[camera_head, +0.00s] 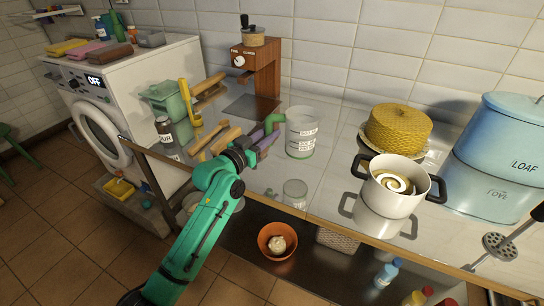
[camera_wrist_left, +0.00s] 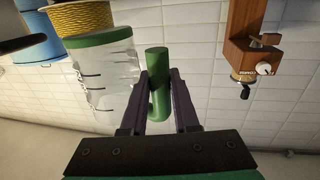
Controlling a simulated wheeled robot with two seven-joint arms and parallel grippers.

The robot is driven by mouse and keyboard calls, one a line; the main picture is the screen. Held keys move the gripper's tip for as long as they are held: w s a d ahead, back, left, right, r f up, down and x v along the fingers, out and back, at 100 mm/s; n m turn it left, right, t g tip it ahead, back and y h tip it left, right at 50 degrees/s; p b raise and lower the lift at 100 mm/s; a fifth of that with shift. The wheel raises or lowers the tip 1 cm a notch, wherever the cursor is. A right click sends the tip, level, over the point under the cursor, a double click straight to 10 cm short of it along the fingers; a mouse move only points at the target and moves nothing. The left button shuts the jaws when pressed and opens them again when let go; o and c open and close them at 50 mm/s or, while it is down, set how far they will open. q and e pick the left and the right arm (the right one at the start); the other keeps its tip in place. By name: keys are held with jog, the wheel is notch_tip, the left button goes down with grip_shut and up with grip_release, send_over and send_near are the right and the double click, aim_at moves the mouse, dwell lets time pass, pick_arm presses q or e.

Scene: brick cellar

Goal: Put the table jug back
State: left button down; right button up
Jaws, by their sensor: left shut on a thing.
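The table jug (camera_head: 301,132) is clear with pale markings and a green base band, and it stands upright in the head view. Its green handle (camera_head: 271,122) points left, toward my arm. My left gripper (camera_head: 264,140) is shut on this handle. In the left wrist view the jug (camera_wrist_left: 103,72) appears upside down, left of the handle (camera_wrist_left: 156,65), which sits between the fingers of my left gripper (camera_wrist_left: 159,92). I cannot tell for sure whether the jug's base touches the counter. My right gripper is in neither view.
A wooden coffee grinder (camera_head: 258,70) stands behind. A white pot (camera_head: 392,192), a yellow woven dome (camera_head: 398,128) and a blue bread bin (camera_head: 500,140) stand right. Wooden utensils (camera_head: 217,142) lie left. A jar-like shape (camera_head: 295,192) shows near the front edge. Some glossy counter (camera_head: 335,130) is bare.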

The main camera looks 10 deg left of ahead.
pick_arm(q)
notch_tip(320, 180, down, 8)
jog(key=shift+b, duration=0.4)
jog(key=shift+f, duration=0.2)
jog(key=c, duration=0.7)
grip_release()
jog(key=shift+o, duration=0.2)
jog(key=shift+r, duration=0.15)
jog(key=shift+s, duration=0.15)
jog(key=b+v, duration=0.1)
jog(key=v, duration=1)
jog(key=shift+s+a, duration=0.15)
jog(key=shift+s, duration=0.2)
